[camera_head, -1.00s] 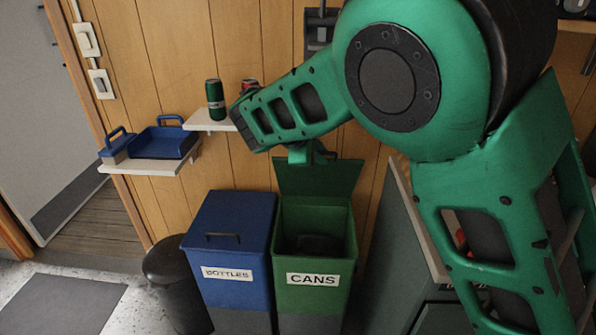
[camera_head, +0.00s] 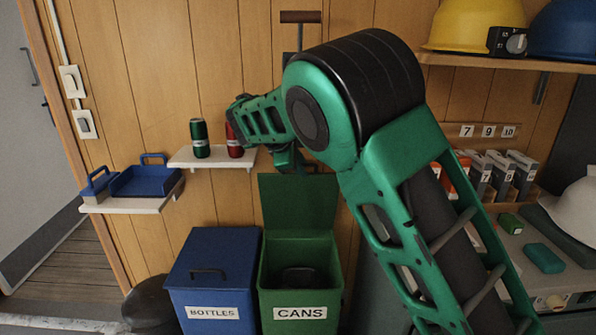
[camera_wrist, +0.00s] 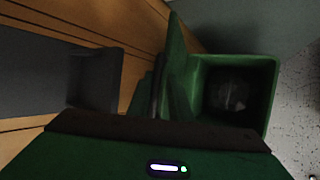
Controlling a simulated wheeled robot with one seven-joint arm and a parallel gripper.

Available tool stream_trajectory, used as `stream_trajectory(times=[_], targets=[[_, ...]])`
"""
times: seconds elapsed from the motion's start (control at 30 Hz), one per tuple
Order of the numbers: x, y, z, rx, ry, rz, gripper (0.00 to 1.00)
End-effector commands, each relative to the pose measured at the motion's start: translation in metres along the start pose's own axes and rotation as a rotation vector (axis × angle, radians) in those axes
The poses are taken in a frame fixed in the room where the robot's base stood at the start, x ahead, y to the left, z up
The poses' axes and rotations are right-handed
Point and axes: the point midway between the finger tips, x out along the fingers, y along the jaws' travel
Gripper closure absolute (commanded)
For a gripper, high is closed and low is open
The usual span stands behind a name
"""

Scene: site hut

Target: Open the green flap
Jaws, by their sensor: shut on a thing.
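The green flap (camera_head: 298,205) stands up at the back of the green bin (camera_head: 301,312) labelled CANS. The bin's mouth is uncovered, with a dark shape inside. In the wrist view the flap (camera_wrist: 177,75) stands edge-on beside the open bin (camera_wrist: 272,75). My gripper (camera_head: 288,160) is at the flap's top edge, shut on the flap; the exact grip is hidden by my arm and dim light.
A blue bin (camera_head: 212,262) labelled BOTTLES stands left of the green one, its lid down. A small shelf (camera_head: 185,160) above holds a green can (camera_head: 200,138) and a red can (camera_head: 234,140). A lower shelf (camera_head: 130,205) holds a blue tray (camera_head: 148,182).

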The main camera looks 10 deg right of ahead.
Motion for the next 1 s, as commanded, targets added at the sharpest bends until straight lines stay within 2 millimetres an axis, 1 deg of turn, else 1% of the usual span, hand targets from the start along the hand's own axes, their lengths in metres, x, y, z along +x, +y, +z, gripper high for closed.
stream_trajectory(times=[0.03, 0.17, 0.2, 0.23, 0.5, 0.63, 0.77, 1.0], targets=[[0.003, 0.0, 0.002, 0.002, -0.005, 0.0, 1.0], [0.003, -0.001, 0.002, 0.002, -0.005, -0.001, 1.0], [0.003, -0.001, 0.002, 0.002, -0.005, -0.001, 0.77], [0.003, -0.001, 0.002, 0.001, -0.005, -0.001, 0.72], [0.001, -0.001, 0.001, 0.001, -0.002, 0.0, 0.72], [-0.007, 0.0, 0.0, 0.001, -0.001, 0.0, 0.72], [-0.025, 0.0, -0.001, 0.0, 0.002, 0.002, 0.72], [-0.07, 0.0, -0.001, -0.001, 0.001, 0.001, 0.72]])
